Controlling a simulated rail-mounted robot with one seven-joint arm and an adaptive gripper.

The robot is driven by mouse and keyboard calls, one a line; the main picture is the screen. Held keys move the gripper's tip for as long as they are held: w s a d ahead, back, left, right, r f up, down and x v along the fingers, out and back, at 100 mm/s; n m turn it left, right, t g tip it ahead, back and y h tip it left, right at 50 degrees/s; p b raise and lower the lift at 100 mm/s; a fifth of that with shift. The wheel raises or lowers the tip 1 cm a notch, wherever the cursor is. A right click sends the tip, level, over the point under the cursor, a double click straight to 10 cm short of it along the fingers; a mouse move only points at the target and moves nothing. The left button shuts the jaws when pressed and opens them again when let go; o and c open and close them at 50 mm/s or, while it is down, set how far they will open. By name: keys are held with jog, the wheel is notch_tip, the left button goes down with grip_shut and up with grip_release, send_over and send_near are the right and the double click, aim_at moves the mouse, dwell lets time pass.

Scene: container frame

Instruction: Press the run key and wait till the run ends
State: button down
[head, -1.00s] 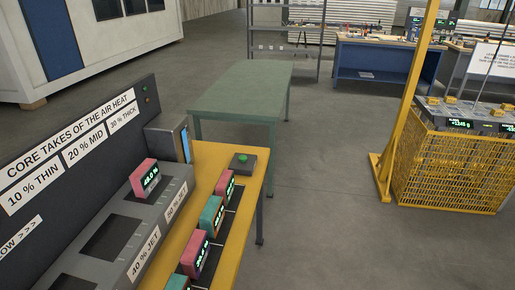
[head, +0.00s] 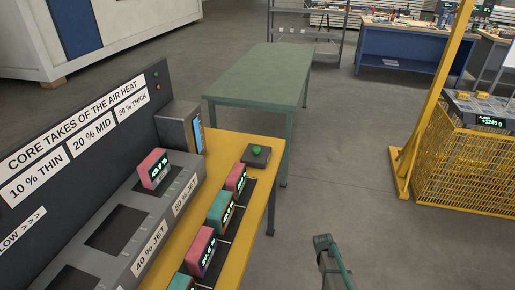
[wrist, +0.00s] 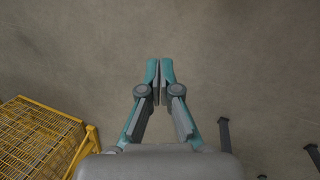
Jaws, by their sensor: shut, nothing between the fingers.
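The run key appears to be the green button on a dark box (head: 257,151) at the far end of the yellow bench (head: 262,186) in the head view. My gripper (head: 323,241) is at the bottom of the head view, right of the bench and apart from the button. In the wrist view my gripper (wrist: 160,63) is shut and empty, with bare floor beyond its fingertips. The button is not visible in the wrist view.
A pink block (head: 153,170) with a lit display sits in a slot of the grey panel (head: 135,195). Several pink and teal blocks line the bench. A green table (head: 262,75) stands behind. A yellow mesh crate (head: 465,165) is at right. Floor between is clear.

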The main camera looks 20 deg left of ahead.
jog(key=w+a+r+n+t, duration=0.1)
jog(key=w+a+r, duration=0.35)
jog(key=w, duration=0.25)
jog(key=w+a+r+t, duration=0.2)
jog(key=w+a+r, duration=0.1)
jog(key=w+a, duration=0.35)
notch_tip(320, 180, up, 37)
jog(key=n+t+y+p, duration=0.1)
jog(key=n+t, duration=0.1)
jog(key=t, duration=0.4)
send_over(255, 148)
jog(key=shift+s+d+r, duration=0.1)
jog(key=shift+d+r, duration=0.05)
notch_tip(255, 148, down, 8)
jog(key=shift+r+b, duration=0.1)
jog(key=shift+b, duration=0.9)
jog(key=shift+f, duration=0.55)
jog(key=shift+f+b, duration=0.1)
jog(key=shift+b, duration=0.25)
